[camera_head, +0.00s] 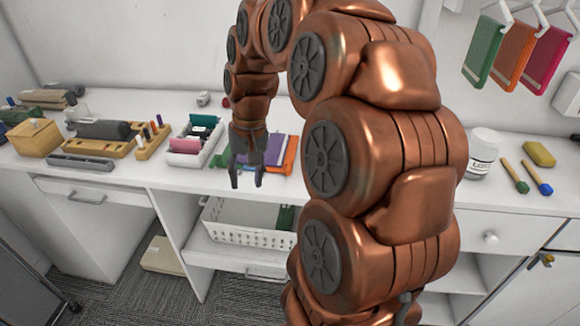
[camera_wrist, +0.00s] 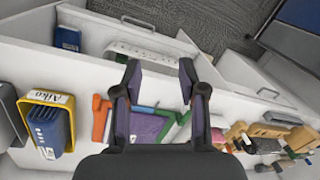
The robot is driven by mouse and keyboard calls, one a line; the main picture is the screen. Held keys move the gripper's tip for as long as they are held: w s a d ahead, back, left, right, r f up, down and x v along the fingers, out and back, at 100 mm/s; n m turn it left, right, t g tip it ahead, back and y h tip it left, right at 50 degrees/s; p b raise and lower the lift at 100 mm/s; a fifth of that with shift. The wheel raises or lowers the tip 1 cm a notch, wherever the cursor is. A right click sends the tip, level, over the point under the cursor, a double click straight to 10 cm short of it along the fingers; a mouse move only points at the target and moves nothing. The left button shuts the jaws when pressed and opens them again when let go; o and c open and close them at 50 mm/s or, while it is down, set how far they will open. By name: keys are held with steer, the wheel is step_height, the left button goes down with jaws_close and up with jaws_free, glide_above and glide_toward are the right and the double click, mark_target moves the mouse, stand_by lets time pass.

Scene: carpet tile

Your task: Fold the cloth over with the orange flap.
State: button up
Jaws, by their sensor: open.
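A purple cloth (camera_head: 277,148) lies on the white counter behind my gripper, with an orange flap (camera_head: 291,157) along its right side. My arm and gripper hide part of the cloth. In the wrist view the purple cloth (camera_wrist: 146,126) shows below and between the fingers, with the orange flap (camera_wrist: 100,119) at its left and green strips beside it. My gripper (camera_head: 247,180) is open and empty, pointing down near the counter's front edge. In the wrist view the gripper's (camera_wrist: 159,70) two fingers stand apart with nothing between their tips.
A white tray (camera_head: 190,150) with pink and teal items stands left of the cloth. Wooden holders and a yellowish box (camera_head: 36,138) stand farther left. A white jar (camera_head: 482,152) and a yellow sponge (camera_head: 540,154) are at right. A white basket (camera_head: 245,224) sits on the shelf below.

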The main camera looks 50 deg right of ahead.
steer(key=w+d+m, duration=0.2)
steer(key=d, duration=0.6)
steer(key=m+t, duration=0.1)
steer(key=m, duration=0.2)
glide_toward(289, 169)
steer(key=shift+w+a+f+p, duration=0.15)
steer(key=shift+a+f+p, duration=0.05)
steer(key=shift+f, duration=1.2)
steer(key=shift+w+a+f+p, duration=0.15)
steer(key=shift+a+f+p, duration=0.05)
steer(key=shift+f, duration=1.2)
steer(key=shift+w+a+f+p, duration=0.15)
steer(key=shift+a+f+p, duration=0.05)
steer(key=shift+f, duration=1.2)
steer(key=shift+c, duration=0.3)
jaws_close()
